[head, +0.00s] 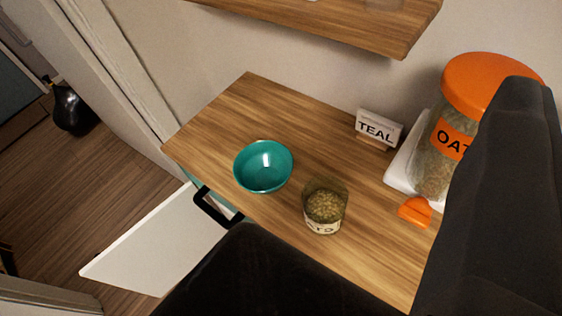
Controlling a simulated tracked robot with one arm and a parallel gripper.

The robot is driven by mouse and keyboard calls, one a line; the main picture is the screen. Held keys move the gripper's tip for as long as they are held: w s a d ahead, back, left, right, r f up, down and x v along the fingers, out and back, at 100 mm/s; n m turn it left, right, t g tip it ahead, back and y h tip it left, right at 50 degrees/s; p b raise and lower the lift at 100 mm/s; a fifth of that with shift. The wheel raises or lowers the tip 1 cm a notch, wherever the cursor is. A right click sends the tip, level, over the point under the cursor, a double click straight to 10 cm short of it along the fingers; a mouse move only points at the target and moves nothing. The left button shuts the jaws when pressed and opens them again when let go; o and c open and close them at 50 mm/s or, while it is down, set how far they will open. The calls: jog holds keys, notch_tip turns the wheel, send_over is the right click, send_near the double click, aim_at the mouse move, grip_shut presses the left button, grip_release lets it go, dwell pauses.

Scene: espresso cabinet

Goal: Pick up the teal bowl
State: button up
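The teal bowl (263,168) stands upright and looks empty on the wooden counter (245,105), near its left front edge. My gripper (383,153) shows as two large dark fingers, one at the bottom middle and one at the right. The fingers are wide apart with nothing held between them. The bowl lies beyond and to the left of the lower finger's tip, with no visible contact.
A small glass of oats (324,207) stands right of the bowl. A TEAL sign (378,130), an orange-lidded oat jar (440,150) on a white tray (400,172) and an orange scoop (415,211) are farther right. A white door (160,243) hangs open; a shelf (340,22) overhangs.

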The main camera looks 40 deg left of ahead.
jog(key=w+a+f+n+y+b, duration=0.1)
jog(key=w+a+f+n, duration=0.15)
jog(key=a+f, duration=0.3)
jog(key=w+a+f+n+y, duration=0.1)
jog(key=w+a+f, duration=0.35)
jog(key=f, duration=0.25)
jog(key=n+g+y+p, duration=0.25)
jog(key=n+y, duration=0.25)
jog(key=n, duration=0.4)
send_near(235, 174)
jog(key=shift+g, duration=0.35)
jog(key=shift+b+x, duration=0.9)
jog(key=shift+x, duration=4.25)
jog(key=shift+d, duration=0.15)
grip_shut()
